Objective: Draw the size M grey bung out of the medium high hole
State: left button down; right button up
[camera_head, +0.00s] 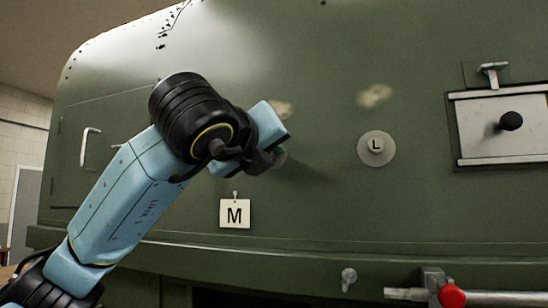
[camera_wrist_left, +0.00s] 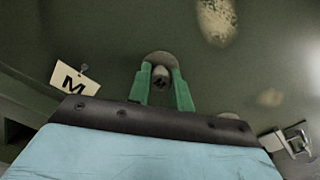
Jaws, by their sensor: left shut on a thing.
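The grey bung (camera_wrist_left: 159,58) shows in the left wrist view as a round grey disc with a knob in its middle, against the green skin. My left gripper (camera_wrist_left: 164,90) has its two green fingers on either side of the knob and is shut on it. In the head view my left gripper (camera_head: 276,156) reaches the skin from the left, and its wrist hides nearly all of the bung. A white tag marked M (camera_head: 235,213) hangs below it; this tag also shows in the left wrist view (camera_wrist_left: 75,78). Whether the bung is fully seated cannot be told.
A grey bung marked L (camera_head: 376,149) sits in the skin to the right. Farther right is a pale panel (camera_head: 480,140) with a black knob (camera_head: 511,121) and a metal latch above. A pipe with a red knob (camera_head: 452,296) runs along the lower right.

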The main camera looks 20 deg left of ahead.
pick_arm(q)
jog(key=shift+s+b, duration=0.45)
jog(key=shift+s, duration=0.2)
jog(key=shift+s+d+b, duration=0.1)
jog(key=shift+s+b, duration=0.5)
jog(key=shift+s, duration=0.2)
jog(key=shift+s, duration=0.1)
jog(key=s+b, duration=0.1)
jog(key=s, duration=0.2)
jog(key=shift+d+f, duration=0.1)
